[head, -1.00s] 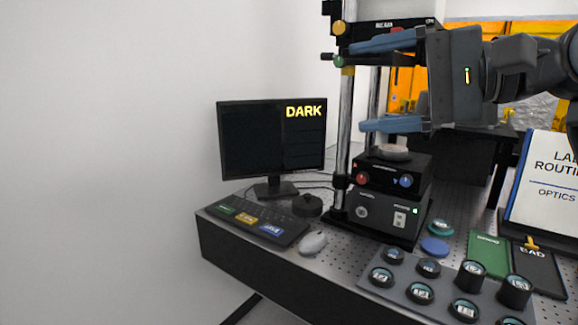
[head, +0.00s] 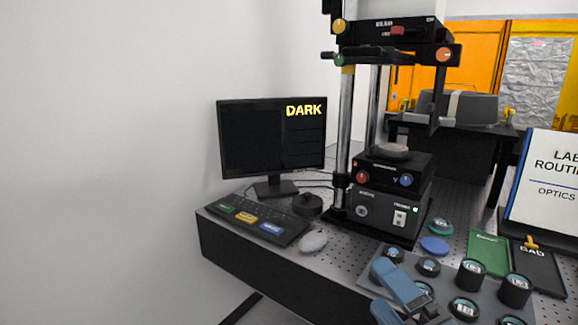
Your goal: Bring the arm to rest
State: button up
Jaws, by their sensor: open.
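My gripper (head: 386,287) shows at the bottom of the head view, low and right of centre. Its blue fingers are apart with nothing seen between them. They appear in front of the left part of the grey tray of optics (head: 447,287) and hide some of it. The rest of my arm is out of the picture. The interferometer (head: 392,170) stands behind, clear of my gripper, with a round grey piece (head: 391,151) on its stage.
A monitor (head: 262,145) reading DARK, a keyboard (head: 250,222) and a mouse (head: 313,242) are on the left of the table. Green (head: 488,252) and black BAD (head: 537,268) mats lie right. A sign (head: 545,180) stands behind them. Space left of the table is clear.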

jog(key=s+d+f+n+g+h, duration=0.1)
jog(key=s+d+f+h, duration=0.15)
jog(key=s+f, duration=0.5)
jog(key=s+d+f+n+h, duration=0.2)
jog(key=s+f+h, duration=0.15)
jog(key=s, duration=0.65)
jog(key=s+d+r+n+g, duration=0.1)
jog(key=s+n, duration=0.3)
jog(key=s, duration=0.5)
jog(key=s+d+n, duration=0.2)
jog(key=s+n, duration=0.2)
jog(key=s, duration=0.5)
jog(key=shift+d+r+n+g, duration=0.2)
jog(key=shift+r+n+g, duration=0.15)
jog(key=shift+n+g, duration=0.05)
